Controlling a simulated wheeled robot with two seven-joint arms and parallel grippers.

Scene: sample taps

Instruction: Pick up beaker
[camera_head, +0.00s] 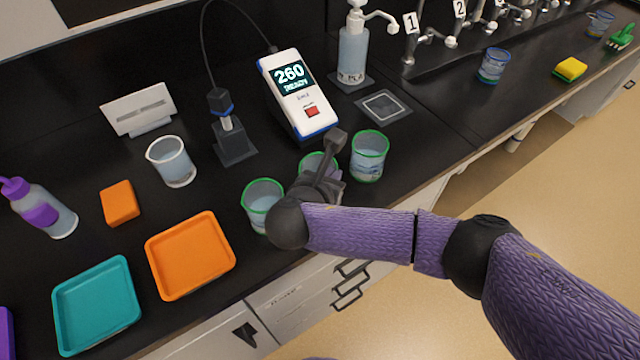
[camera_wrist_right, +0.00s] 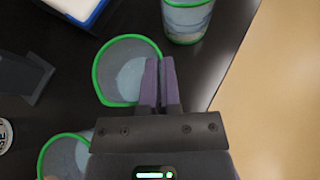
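Three green-rimmed beakers with pale blue liquid stand in a row near the counter's front edge: the left beaker (camera_head: 262,203), the middle beaker (camera_head: 313,162) and the right beaker (camera_head: 369,156). My right gripper (camera_head: 325,175) is at the middle beaker and hides much of it in the head view. In the right wrist view the middle beaker (camera_wrist_right: 118,68) has its rim running between the close-set fingers (camera_wrist_right: 160,82), which look shut on its wall. I cannot tell whether it is lifted. The left gripper is out of view.
Behind the beakers are a white meter (camera_head: 300,95) and a probe stand (camera_head: 233,142). To the left are a clear beaker (camera_head: 171,162), an orange tray (camera_head: 160,285) and a teal tray (camera_head: 65,325). A pump bottle (camera_head: 353,50) and taps are at the back.

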